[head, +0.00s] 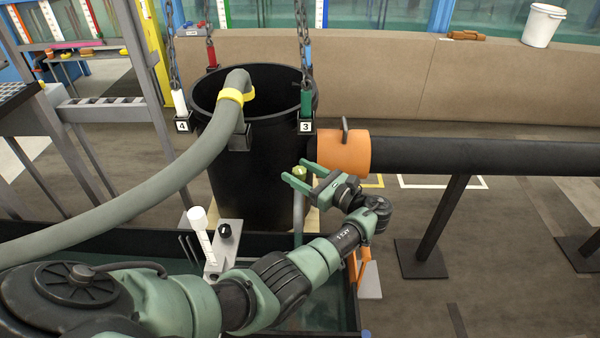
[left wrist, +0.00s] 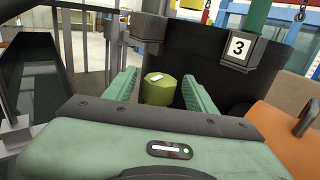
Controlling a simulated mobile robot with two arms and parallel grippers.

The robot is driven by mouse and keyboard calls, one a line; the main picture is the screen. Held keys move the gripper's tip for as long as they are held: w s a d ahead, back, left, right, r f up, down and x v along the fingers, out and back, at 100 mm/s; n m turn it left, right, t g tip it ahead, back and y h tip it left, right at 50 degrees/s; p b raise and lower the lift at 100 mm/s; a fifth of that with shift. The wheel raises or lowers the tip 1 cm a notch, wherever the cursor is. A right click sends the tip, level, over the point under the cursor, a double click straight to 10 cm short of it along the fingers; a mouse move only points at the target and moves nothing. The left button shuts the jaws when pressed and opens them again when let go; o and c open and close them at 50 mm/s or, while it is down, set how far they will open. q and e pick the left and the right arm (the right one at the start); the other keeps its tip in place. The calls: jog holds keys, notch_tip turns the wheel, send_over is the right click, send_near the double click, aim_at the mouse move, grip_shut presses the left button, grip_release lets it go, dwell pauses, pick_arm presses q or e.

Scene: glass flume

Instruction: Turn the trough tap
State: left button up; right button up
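The tap appears to be the yellow-green knob (head: 300,171) on top of a grey upright pipe (head: 298,215), beside the black barrel. My left gripper (head: 296,174) is open, with its two green fingers pointing at the knob. In the left wrist view the knob (left wrist: 160,89) shows between the fingers (left wrist: 160,84), with a gap visible on each side; a small white mark is on its top. I cannot tell whether either finger touches it. The dark-rimmed trough (head: 130,239) lies below my left arm, partly hidden by it. My right gripper is out of view.
The black barrel (head: 255,185) stands just behind the knob, with chains and numbered tags at its rim. A thick grey hose (head: 150,190) curves into it. An orange collar (head: 344,152) and black pipe (head: 480,157) extend right. A white gauge post (head: 200,230) stands left.

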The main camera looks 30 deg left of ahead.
pick_arm(q)
jog(key=shift+d, duration=0.1)
jog(key=d+b, duration=0.1)
jog(key=d, duration=0.6)
jog(key=shift+s+d, duration=0.3)
jog(key=shift+s, duration=0.15)
